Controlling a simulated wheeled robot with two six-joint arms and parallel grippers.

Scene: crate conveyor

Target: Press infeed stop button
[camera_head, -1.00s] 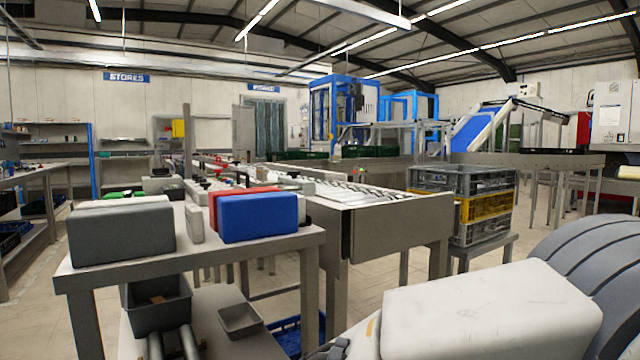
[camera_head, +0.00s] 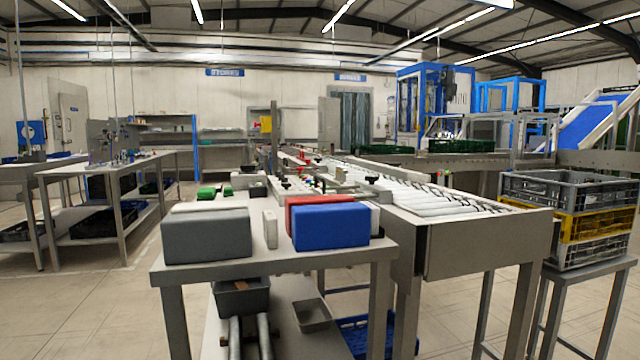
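The infeed stop button cannot be made out with certainty. The roller conveyor (camera_head: 425,203) runs away from me at centre right, its grey end plate facing me. Small red and green spots (camera_head: 440,176) show at its far side, too small to tell whether they are buttons. Neither of my grippers is in the head view.
A steel table (camera_head: 280,262) in front bears grey, red and blue blocks (camera_head: 331,227) and small items. Stacked crates (camera_head: 568,222) stand on a stand at right. A workbench (camera_head: 110,170) is at left. The floor (camera_head: 75,300) at front left is clear.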

